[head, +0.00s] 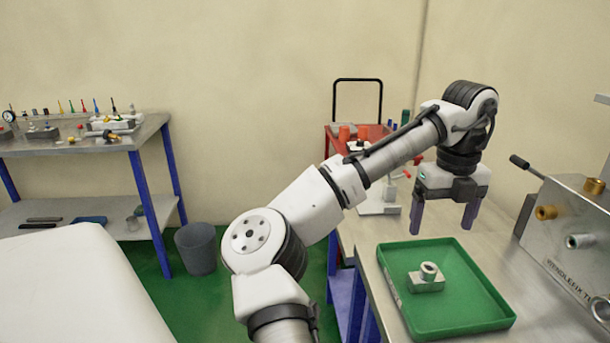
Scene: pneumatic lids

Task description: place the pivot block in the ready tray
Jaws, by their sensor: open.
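A grey metal block with a raised ring on top, which looks like the pivot block (427,277), sits upright inside a green tray (480,312) on the metal bench. The tray appears to be the ready tray, but I cannot read its side label. My gripper (442,229) points down with its two dark fingers apart and nothing between them. It is above the far edge of the tray, behind and a little above the block, and does not touch it.
A metal fixture (572,240) with brass and steel fittings and a black lever stands right of the tray. A red cart (333,141) stands behind the bench. A cluttered workbench (130,140) and a grey bin (197,249) are at left. Tray floor around the block is clear.

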